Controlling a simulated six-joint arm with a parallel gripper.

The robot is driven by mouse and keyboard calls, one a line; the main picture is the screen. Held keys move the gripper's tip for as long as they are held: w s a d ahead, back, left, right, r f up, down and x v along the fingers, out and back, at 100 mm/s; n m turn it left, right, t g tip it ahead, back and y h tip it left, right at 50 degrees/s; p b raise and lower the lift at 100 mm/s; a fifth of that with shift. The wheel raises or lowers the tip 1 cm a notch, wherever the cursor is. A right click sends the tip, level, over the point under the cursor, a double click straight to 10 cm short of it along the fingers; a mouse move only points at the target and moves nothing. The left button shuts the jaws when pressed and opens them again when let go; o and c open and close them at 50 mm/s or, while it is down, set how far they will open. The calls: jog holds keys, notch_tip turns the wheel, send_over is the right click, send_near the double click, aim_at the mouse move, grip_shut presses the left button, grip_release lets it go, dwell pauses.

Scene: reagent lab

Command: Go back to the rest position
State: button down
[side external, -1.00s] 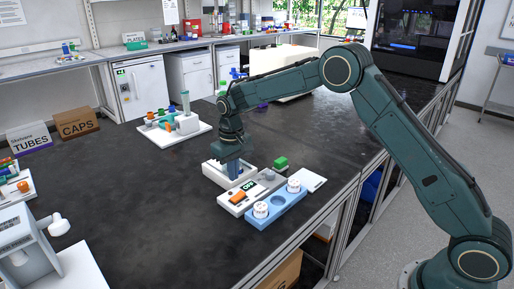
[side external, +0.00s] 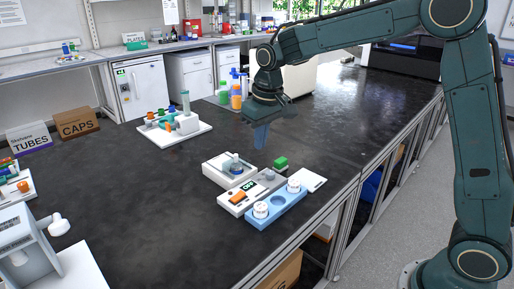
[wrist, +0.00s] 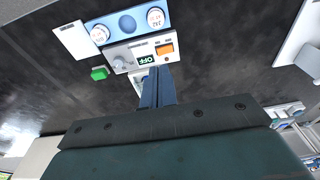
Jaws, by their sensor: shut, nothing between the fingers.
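My gripper (side external: 261,136) hangs above the black bench, pointing down, with its blue fingers together and nothing between them. It is above and slightly right of a white device (side external: 229,170) with a round grey part on top, and apart from it. In the wrist view the shut fingers (wrist: 157,88) show in the middle, in front of the device, which is mostly hidden there.
Beside the device stand a controller (side external: 250,191) with an orange switch and an OFF display, a blue holder (side external: 277,209) with two white round pieces, a green block (side external: 281,163) and a white plate (side external: 308,180). A rack (side external: 175,130) stands further back. The bench between is clear.

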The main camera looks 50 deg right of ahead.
jog(key=s+d+r+t, duration=0.1)
jog(key=s+r, duration=0.3)
jog(key=s, duration=0.3)
jog(key=s+d+r+t, duration=0.1)
jog(key=s+r, duration=0.2)
jog(key=s, duration=0.5)
jog(key=s+f+t, duration=0.2)
jog(key=s, duration=1.2)
jog(key=shift+s+d, duration=0.15)
jog(key=shift+s, duration=0.1)
